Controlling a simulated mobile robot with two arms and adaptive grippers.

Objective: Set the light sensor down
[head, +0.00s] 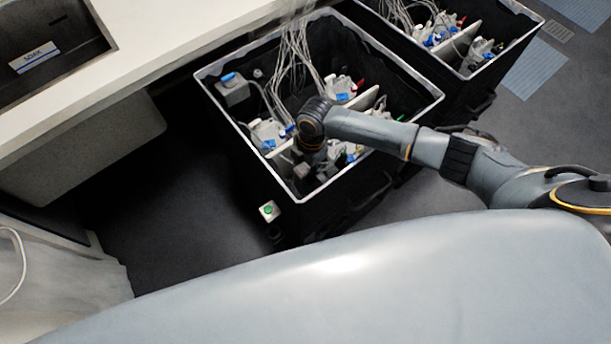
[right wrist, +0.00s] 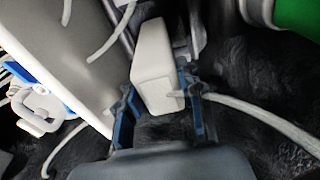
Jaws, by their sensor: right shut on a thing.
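The light sensor (right wrist: 155,62) is a small white block with a pale cable running off to the right. In the right wrist view it sits between the blue-padded fingers of my right gripper (right wrist: 159,90), which is shut on it. In the head view my right gripper (head: 303,170) is down inside the near black bin (head: 262,190), which has a white rim. The sensor cannot be made out there, as the wrist covers it. Whether it touches the dark bin floor (right wrist: 240,140) is not clear. My left gripper is not in view.
A white divider (right wrist: 60,50) stands close left of the sensor in the wrist view. A green thing (right wrist: 297,15) is at upper right. White-and-blue devices (head: 268,135) and hanging cables (head: 298,50) crowd the bin. A second bin (head: 465,50) stands behind; a white counter (head: 140,65) is left.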

